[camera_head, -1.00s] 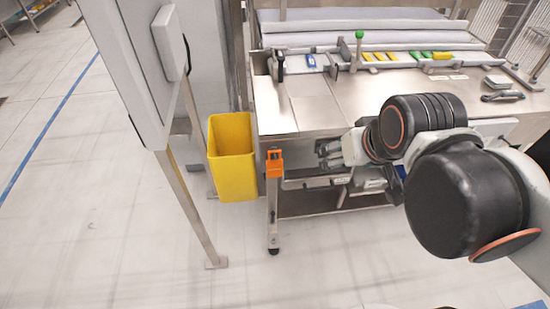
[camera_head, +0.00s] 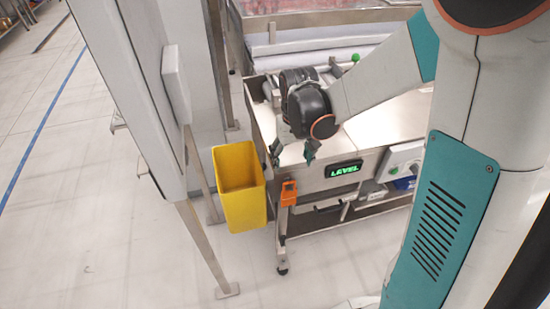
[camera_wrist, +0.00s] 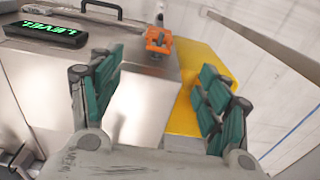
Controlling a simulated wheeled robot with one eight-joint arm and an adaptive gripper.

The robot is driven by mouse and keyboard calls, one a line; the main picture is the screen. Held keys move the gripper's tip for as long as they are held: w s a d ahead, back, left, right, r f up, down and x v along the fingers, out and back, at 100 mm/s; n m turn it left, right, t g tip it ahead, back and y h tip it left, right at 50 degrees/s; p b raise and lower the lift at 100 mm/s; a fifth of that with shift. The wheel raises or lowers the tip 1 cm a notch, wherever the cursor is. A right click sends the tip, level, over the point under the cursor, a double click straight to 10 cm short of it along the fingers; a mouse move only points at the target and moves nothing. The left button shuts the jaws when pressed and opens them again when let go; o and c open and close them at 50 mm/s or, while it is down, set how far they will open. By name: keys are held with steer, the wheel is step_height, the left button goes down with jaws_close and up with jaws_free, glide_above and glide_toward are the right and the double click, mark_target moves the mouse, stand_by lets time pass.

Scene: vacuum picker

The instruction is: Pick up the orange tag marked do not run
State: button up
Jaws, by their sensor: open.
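The orange tag (camera_head: 288,193) hangs at the front left corner of the steel table, below the tabletop; any writing on it is too small to read. It also shows in the wrist view (camera_wrist: 158,42), near the top, beyond and between my fingers. My gripper (camera_head: 292,152) is open and empty, with its green-padded fingers pointing down over the tabletop's front left part. The tag is below the fingers in the head view and apart from them. In the wrist view my fingers (camera_wrist: 157,82) stand wide apart.
A yellow bin (camera_head: 240,190) stands on the floor just left of the tag. A grey cabinet (camera_head: 130,70) on metal legs is further left. A green-lit LEVEL display (camera_head: 345,169) and a control box (camera_head: 402,160) are on the table's front. The floor in front is clear.

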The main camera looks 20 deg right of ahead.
steer(key=f, duration=0.1)
steer(key=b, duration=0.3)
glide_above(289, 191)
step_height(289, 191, down, 9)
steer(key=shift+s+f, duration=0.1)
steer(key=shift+s, duration=0.05)
steer(key=f+b, duration=0.1)
steer(key=f, duration=0.1)
steer(key=f+b, duration=0.2)
steer(key=f, duration=0.1)
steer(key=shift+w+d+b, duration=0.1)
steer(key=shift+w+b, duration=0.1)
steer(key=shift+b, duration=0.1)
steer(key=c, duration=1)
